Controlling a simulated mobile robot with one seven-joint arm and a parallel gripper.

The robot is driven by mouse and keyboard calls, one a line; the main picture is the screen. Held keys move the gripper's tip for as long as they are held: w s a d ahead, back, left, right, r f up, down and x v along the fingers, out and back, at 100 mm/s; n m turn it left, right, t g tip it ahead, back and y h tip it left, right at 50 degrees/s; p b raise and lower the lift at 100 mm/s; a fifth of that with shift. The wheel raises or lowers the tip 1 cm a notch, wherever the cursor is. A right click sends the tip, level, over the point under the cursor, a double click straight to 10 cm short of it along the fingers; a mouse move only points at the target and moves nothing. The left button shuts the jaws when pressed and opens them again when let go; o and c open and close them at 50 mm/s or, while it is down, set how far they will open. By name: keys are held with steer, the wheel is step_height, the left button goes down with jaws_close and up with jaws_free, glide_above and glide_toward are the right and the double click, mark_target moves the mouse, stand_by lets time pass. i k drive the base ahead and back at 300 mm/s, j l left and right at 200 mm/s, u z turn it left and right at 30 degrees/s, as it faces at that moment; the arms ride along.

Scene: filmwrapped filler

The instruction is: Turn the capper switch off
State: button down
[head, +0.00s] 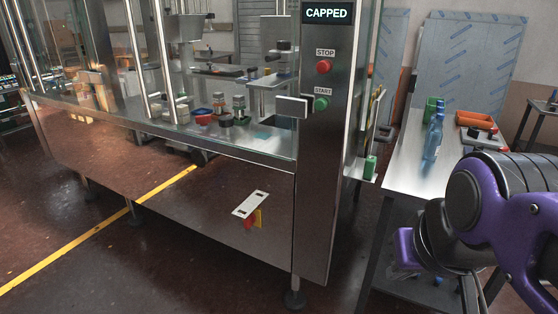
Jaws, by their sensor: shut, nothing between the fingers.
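Below the display are a red STOP button (324,66) and a green START button (320,104). On the lower front panel is a light plate (250,204) with dark marks, and a small red-and-yellow piece (252,219) shows just below it. That piece may be the capper switch; its setting is too small to tell. My purple and black arm is at the right edge; my gripper is not visible.
A bar handle (292,107) juts out beside START. The floor before the machine is clear, with a yellow line (98,229).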

mark_target(248, 222)
steer(key=u, duration=0.75)
steer(key=i+j+z, duration=0.35)
steer(key=i+j, duration=0.45)
steer(key=k+l+z, duration=0.15)
steer(key=l, duration=0.55)
steer(key=k+l+z, duration=0.2)
steer(key=l, duration=0.5)
steer(key=l+z, duration=0.15)
steer(key=l, duration=0.5)
steer(key=j+u, duration=0.1)
steer(key=j, duration=0.4)
steer(key=i+j+u, duration=0.15)
steer(key=j, duration=0.3)
steer(key=i+j+u, duration=0.1)
steer(key=j, duration=0.35)
